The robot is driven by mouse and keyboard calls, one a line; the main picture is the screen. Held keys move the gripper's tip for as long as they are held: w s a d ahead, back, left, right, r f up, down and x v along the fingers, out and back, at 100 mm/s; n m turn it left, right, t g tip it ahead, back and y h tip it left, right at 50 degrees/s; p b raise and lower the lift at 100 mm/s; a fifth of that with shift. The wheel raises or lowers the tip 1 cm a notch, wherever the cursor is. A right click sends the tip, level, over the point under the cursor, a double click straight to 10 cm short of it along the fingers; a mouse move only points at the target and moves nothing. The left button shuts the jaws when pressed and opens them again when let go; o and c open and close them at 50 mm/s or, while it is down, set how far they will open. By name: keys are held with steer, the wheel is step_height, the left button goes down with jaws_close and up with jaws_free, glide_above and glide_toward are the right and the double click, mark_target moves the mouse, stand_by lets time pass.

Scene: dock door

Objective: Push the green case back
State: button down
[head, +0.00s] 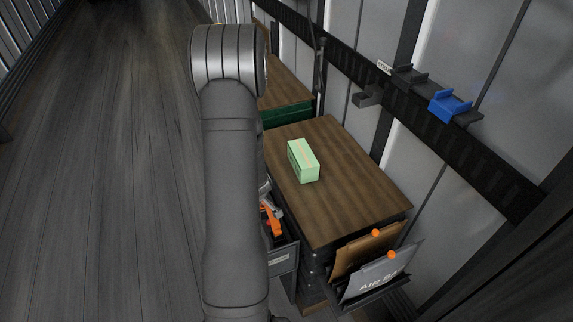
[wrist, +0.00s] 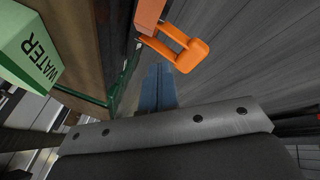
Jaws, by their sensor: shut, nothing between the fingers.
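The light green case (head: 303,160) stands on the wooden top of a dark cabinet in the head view, away from the top's edges. In the wrist view the green case (wrist: 30,48) shows at the upper left, cut off by the frame, with the word WATER on it. My gripper (wrist: 158,72) is shut and empty, its fingers pointing up the wrist picture, to the right of the case and apart from it. In the head view my arm hides most of the gripper.
An orange-handled thing (wrist: 175,42) is close beyond my fingertips. Orange items (head: 271,220) lie in an open drawer (head: 284,262) beside my arm. A dark green unit (head: 287,115) stands behind the wooden top (head: 345,205). Envelopes (head: 368,250) stand in a front holder. Wall rail holds a blue bracket (head: 449,105).

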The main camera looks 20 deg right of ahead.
steer(key=w+d+r+n+g+h, duration=0.2)
steer(key=w+r+n+g+h, duration=0.15)
steer(key=w+n, duration=0.2)
steer(key=w+d+r+n+g+h, duration=0.2)
steer(key=w+d+r+n+h, duration=0.15)
steer(key=w+n, duration=0.2)
glide_toward(294, 168)
steer(key=shift+m+h, duration=0.3)
steer(key=shift+m, duration=0.1)
steer(key=f, duration=0.4)
steer(key=shift+s+a, duration=0.15)
steer(key=shift+a, duration=0.2)
steer(key=d, duration=0.3)
steer(key=shift+d+f, duration=0.1)
steer(key=shift+d, duration=0.6)
steer(key=d, duration=1.6)
steer(key=shift+s+d, duration=0.3)
steer(key=shift+s, duration=0.05)
